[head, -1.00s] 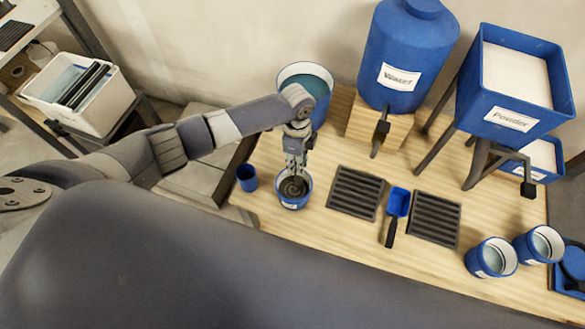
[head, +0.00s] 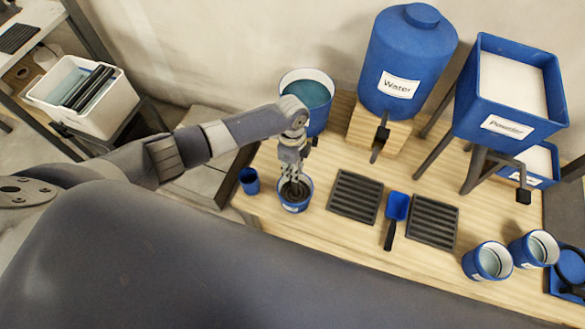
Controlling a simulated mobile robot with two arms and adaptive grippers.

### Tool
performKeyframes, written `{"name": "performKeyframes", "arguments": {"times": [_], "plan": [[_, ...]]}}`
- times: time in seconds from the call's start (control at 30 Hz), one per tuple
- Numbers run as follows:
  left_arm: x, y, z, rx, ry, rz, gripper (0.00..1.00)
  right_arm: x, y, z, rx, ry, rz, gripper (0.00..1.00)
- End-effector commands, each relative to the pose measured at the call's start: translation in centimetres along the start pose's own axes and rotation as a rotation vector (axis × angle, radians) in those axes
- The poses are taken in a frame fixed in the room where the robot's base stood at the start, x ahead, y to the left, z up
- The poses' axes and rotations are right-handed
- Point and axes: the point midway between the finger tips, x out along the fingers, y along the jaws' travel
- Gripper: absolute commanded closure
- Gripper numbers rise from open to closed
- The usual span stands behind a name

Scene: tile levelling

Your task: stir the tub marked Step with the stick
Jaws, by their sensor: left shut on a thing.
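A small blue tub (head: 296,208) with a white inner rim stands on the wooden table, with dark grey stuff inside. Its label is too small to read, so I cannot tell if it says Step. My left gripper (head: 293,182) points down right over this tub, with its fingers at the tub's mouth. It is shut on a thin stick, which is mostly hidden by the fingers and the tub. The stick's lower end seems to be in the dark stuff. My right gripper is not in view.
A small blue cup (head: 249,181) stands left of the tub, and a larger bucket (head: 318,124) of bluish liquid behind it. Dark ribbed trays (head: 355,197) and a blue scoop (head: 397,206) lie to the right. The Water tank (head: 405,62) and Powder bin (head: 508,128) stand behind.

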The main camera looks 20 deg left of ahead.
Motion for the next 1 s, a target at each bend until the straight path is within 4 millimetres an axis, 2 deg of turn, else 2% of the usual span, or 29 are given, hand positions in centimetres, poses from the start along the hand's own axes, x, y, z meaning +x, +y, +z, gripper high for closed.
{"name": "performKeyframes", "arguments": {"times": [0.6,0.87,1.0], "plan": [[-6.4,0.7,-0.4,-0.001,0.0,0.0,1.0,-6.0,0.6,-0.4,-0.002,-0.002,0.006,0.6],[-8.8,0.9,-0.5,-0.001,0.001,-0.001,1.0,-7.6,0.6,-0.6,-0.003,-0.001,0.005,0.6],[-9.8,0.9,-0.6,0.0,0.001,-0.002,1.0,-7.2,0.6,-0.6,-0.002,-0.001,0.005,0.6]]}}
